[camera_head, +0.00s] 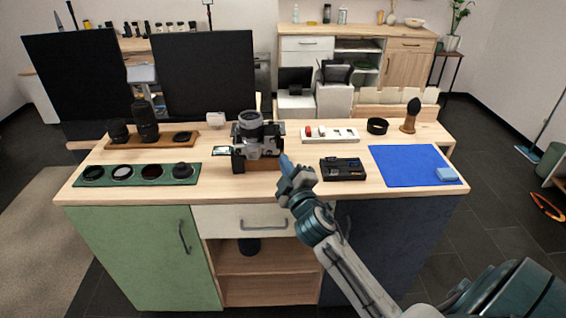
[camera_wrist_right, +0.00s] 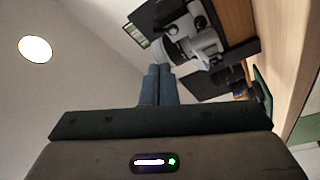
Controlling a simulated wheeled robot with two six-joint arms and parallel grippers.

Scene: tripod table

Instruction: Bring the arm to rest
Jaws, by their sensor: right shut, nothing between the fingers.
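My right arm comes in from the lower right in the head view. Its gripper (camera_head: 285,162) is over the front part of the wooden table (camera_head: 300,185), just right of a silver and black camera (camera_head: 250,130). In the right wrist view the two fingers (camera_wrist_right: 157,80) are together with nothing between them, and the camera (camera_wrist_right: 196,40) shows close beyond them. I cannot tell whether the fingertips touch the camera. My left gripper is not in either view.
A black charger-like box (camera_head: 343,169) lies right of the gripper, and a blue mat (camera_head: 405,165) with a light blue block (camera_head: 447,174) is farther right. A green tray (camera_head: 100,180) with round filters and a wooden tray (camera_head: 170,141) with lenses are on the left.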

